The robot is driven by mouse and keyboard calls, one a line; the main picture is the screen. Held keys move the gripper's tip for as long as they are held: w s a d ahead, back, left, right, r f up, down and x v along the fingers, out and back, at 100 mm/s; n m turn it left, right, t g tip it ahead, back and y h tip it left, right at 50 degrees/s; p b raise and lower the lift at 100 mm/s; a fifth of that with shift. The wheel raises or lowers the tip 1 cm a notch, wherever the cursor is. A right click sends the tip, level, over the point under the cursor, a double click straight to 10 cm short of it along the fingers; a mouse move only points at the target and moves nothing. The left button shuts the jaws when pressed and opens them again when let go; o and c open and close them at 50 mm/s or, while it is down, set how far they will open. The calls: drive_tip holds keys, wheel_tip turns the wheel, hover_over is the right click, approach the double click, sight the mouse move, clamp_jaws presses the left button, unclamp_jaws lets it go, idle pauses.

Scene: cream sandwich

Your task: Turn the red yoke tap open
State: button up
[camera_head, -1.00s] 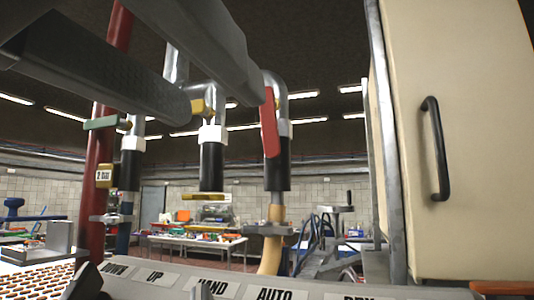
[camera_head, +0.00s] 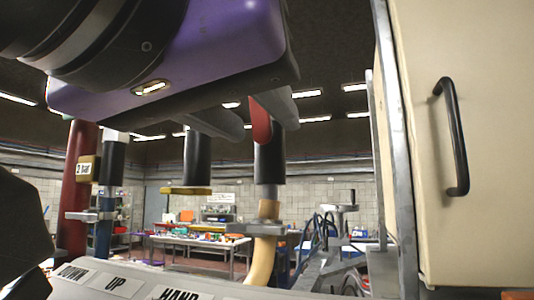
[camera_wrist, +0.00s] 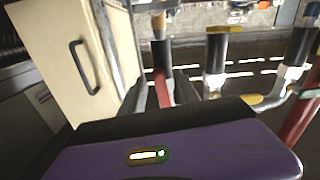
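The red tap handle (camera_head: 260,122) hangs on the right-hand pipe, in front of its black sleeve (camera_head: 269,165). In the head view my gripper (camera_head: 268,127) reaches in from the upper left, its purple body hiding the upper pipework. Its two grey fingers are apart, one left of the red handle and one close to its right side. I cannot tell whether either finger touches it. In the wrist view the red handle (camera_wrist: 162,88) shows just beyond the dark front of my gripper, hanging beside grey finger shapes.
A yellow handle (camera_head: 186,190) sits below the middle pipe, left of the red one. A beige cabinet with a black handle (camera_head: 453,137) stands close at right. A red pipe (camera_head: 78,190) stands at left, and a labelled panel (camera_head: 120,283) lies below.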

drive_tip(key=shift+c, duration=0.2)
clamp_jaws()
drive_tip(key=shift+w+a+m, duration=0.1)
drive_tip(key=shift+a+m, duration=0.25)
drive_tip(key=shift+m, duration=0.45)
drive_tip(key=shift+o, duration=0.2)
unclamp_jaws()
